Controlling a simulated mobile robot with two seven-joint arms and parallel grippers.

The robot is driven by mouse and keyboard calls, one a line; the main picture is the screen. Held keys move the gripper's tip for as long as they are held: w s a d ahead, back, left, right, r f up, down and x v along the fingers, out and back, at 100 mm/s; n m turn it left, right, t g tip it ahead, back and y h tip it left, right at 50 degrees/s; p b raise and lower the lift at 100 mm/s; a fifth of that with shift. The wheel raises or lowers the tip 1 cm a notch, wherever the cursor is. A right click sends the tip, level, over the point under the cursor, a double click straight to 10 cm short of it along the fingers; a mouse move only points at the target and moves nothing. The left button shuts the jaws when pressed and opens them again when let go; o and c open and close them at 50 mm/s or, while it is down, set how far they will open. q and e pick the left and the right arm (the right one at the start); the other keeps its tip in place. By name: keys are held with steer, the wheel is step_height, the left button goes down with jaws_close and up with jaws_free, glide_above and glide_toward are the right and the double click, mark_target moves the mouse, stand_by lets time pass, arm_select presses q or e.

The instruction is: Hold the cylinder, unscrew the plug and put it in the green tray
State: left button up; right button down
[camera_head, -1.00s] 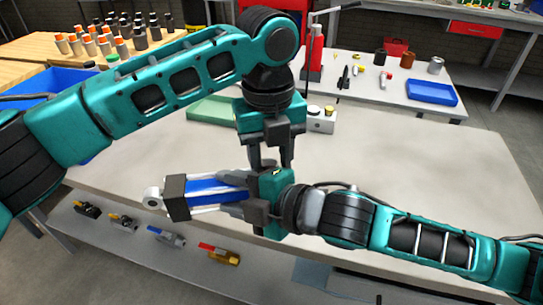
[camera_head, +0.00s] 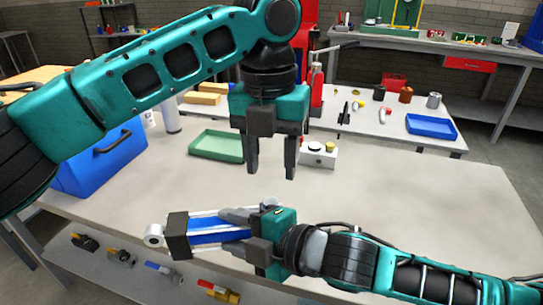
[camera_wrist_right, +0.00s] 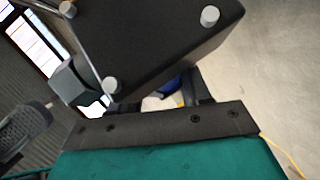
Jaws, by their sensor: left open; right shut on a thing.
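The cylinder (camera_head: 213,230) has a blue body, silver rods, dark end blocks and a rod eye at its left end. My right gripper (camera_head: 246,234) is shut on it near its right end and holds it roughly level above the table's front. In the right wrist view, the cylinder's dark end block (camera_wrist_right: 150,45) fills the top. My left gripper (camera_head: 271,172) points down, open and empty, above and slightly right of the cylinder, apart from it. I cannot make out the plug. The green tray (camera_head: 217,146) lies on the table behind and left of my left gripper; its visible inside looks empty.
A blue box (camera_head: 100,162) stands at the left. The table's right part (camera_head: 420,190) is clear. Several parts lie on the shelf below.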

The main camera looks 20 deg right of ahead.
mark_target(272, 200)
arm_select(q)
steer(key=shift+s+d+f, duration=0.1)
steer(key=shift+f, duration=3.85)
steer(key=shift+c, duration=0.2)
steer(key=shift+s, duration=0.1)
jaws_close()
steer(key=n, duration=0.6)
steer(key=shift+d, duration=0.1)
steer(key=shift+o, duration=0.2)
jaws_free()
steer(key=shift+a, duration=0.2)
